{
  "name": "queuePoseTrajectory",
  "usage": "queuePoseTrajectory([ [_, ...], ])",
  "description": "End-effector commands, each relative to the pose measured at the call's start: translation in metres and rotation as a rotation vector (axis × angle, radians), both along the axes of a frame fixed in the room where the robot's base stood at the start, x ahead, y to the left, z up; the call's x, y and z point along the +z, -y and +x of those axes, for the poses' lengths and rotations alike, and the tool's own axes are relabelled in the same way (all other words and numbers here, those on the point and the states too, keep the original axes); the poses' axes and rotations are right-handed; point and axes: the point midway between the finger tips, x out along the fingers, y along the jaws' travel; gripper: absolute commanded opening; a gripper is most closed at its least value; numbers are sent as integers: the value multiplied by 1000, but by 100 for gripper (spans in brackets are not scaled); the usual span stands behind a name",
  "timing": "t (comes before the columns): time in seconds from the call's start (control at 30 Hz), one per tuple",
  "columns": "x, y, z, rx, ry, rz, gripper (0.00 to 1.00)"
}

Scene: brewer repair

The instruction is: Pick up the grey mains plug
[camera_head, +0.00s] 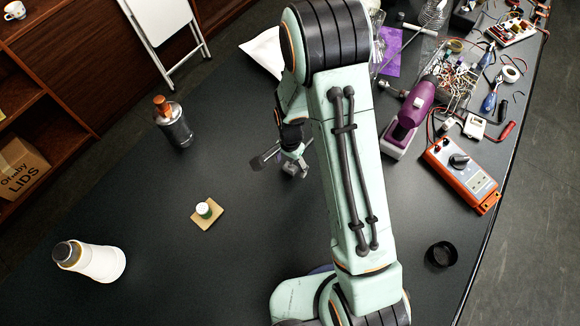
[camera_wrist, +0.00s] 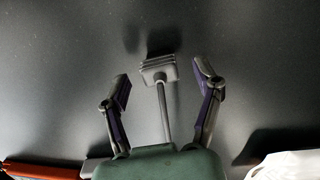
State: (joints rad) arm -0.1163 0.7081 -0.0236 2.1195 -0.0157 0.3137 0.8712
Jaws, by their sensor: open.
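The grey mains plug (camera_wrist: 158,68) shows in the wrist view as a ribbed grey block with a straight grey stem running down behind the gripper body. My gripper (camera_wrist: 163,80) is open, with one finger apart on each side of the plug. The plug lies between the fingertips, slightly beyond the left one. A dark shadow falls on the table just past it; I cannot tell its height. In the head view my gripper (camera_head: 283,158) is low over the middle of the dark table, partly hidden by my arm, and the plug is hard to tell from the fingers.
The table (camera_head: 230,250) is clear around the gripper. A bottle (camera_head: 174,124) and a white flask (camera_head: 92,262) stand left, with a small block bearing a white-capped item (camera_head: 204,210). An orange meter (camera_head: 461,172), purple tool (camera_head: 411,110) and wiring clutter fill the right.

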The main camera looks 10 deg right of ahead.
Motion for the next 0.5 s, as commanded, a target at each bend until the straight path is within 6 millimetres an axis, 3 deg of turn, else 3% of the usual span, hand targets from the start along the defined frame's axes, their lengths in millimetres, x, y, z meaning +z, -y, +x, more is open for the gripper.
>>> queuePoseTrajectory([
  [0.2, -1, 0, 0, 0, 1, 1, 65],
  [0.4, 0, 0, 0, 0, 0, 0, 3],
  [0.5, 0, 0, 0, 0, 0, 0, 0],
])
